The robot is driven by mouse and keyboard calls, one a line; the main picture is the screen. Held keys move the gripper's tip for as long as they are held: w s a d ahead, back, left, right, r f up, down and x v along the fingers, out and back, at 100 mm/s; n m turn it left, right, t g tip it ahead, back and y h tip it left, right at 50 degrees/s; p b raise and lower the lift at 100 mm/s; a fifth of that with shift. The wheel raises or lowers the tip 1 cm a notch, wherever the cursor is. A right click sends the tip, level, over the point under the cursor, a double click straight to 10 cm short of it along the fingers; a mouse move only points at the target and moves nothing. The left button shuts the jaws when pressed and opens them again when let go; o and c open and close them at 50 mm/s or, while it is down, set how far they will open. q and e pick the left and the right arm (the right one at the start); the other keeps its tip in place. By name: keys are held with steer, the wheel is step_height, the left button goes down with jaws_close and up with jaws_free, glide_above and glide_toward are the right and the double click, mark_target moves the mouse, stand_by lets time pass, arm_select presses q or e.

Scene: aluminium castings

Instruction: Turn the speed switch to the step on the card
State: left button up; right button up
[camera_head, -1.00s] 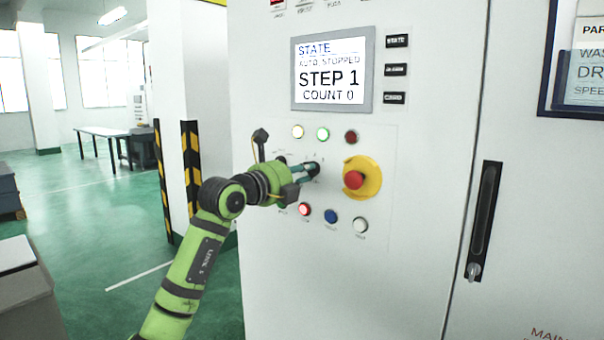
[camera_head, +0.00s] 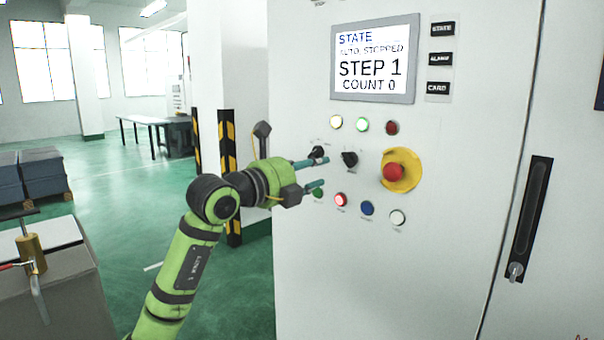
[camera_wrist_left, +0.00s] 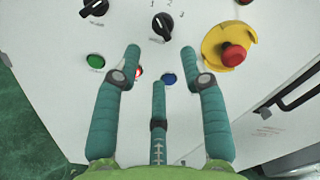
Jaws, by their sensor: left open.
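The speed switch (camera_head: 349,159) is a black knob on the white cabinet's panel, with step marks above it. It also shows in the left wrist view (camera_wrist_left: 162,25), where 2 and 3 are readable; which mark it points at I cannot tell clearly. The screen (camera_head: 373,65) reads STEP 1, AUTO STOPPED, COUNT 0. My left gripper (camera_head: 321,173) is open and empty, its teal fingers spread below and left of the knob and apart from it. In the left wrist view the fingers (camera_wrist_left: 160,65) point up toward the knob. The card's text is not in view. My right gripper is not in view.
A second black switch (camera_head: 317,152) sits left of the speed switch. A red emergency stop (camera_head: 393,172) on a yellow plate is at its right. Lamps (camera_head: 362,125) are above; red (camera_head: 340,200), blue (camera_head: 367,208) and white (camera_head: 398,217) buttons are below.

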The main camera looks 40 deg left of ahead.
arm_select(q)
steer(key=shift+s+a, duration=0.1)
steer(key=shift+s, duration=1.35)
